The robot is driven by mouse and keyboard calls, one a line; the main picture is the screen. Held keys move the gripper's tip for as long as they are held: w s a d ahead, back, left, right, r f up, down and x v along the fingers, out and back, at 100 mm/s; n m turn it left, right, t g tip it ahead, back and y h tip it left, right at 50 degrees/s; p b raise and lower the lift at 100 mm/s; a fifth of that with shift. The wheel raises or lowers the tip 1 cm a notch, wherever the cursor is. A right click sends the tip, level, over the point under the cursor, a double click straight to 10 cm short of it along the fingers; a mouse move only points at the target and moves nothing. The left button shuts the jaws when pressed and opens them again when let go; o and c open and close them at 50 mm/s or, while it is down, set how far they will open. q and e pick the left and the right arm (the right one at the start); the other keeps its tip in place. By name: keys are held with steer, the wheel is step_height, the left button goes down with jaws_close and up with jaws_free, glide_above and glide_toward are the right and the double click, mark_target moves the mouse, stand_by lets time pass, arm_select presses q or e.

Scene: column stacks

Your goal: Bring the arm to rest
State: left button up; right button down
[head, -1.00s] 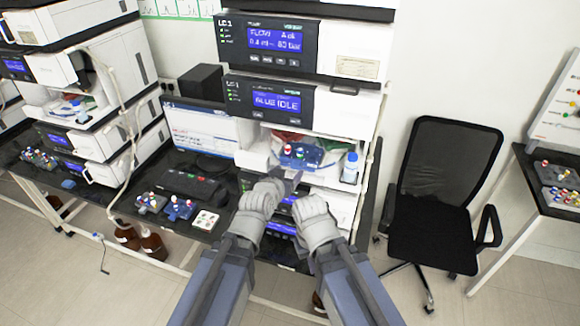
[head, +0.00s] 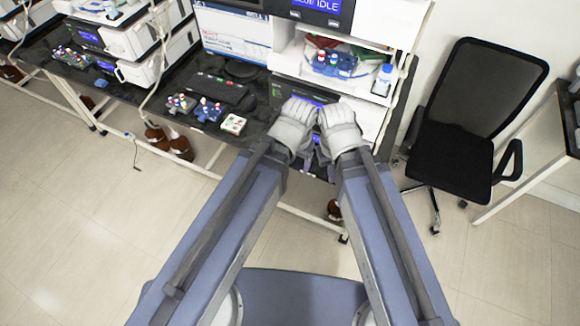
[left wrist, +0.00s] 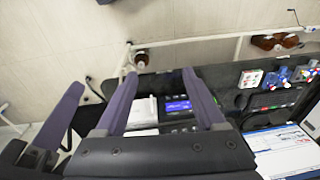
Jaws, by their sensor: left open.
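My left gripper (head: 302,158) hangs in front of the bench in the head view, with its fingers mostly hidden behind the wrist. In the left wrist view its two purple fingers (left wrist: 163,76) stand wide apart with nothing between them. My right gripper (head: 323,157) is close beside it in the head view, its fingers mostly hidden. Purple finger parts at the left of the left wrist view (left wrist: 60,118) look like the right gripper's. A blue rack with capped vials (head: 334,64) sits in the open bay of the instrument stack, beyond both grippers.
A bottle with a blue cap (head: 384,79) stands right of the rack. A black chair (head: 470,120) stands to the right. Brown bottles (head: 180,147) stand under the bench.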

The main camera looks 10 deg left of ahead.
arm_select(q)
steer(key=s, duration=0.1)
steer(key=s+a+g, duration=0.1)
steer(key=s, duration=0.1)
steer(key=shift+a+g+y, duration=0.1)
steer(key=shift+g+y, duration=0.2)
steer(key=shift+y, duration=0.1)
step_height(320, 180, down, 12)
steer(key=b, duration=1.2)
steer(key=shift+f, duration=0.2)
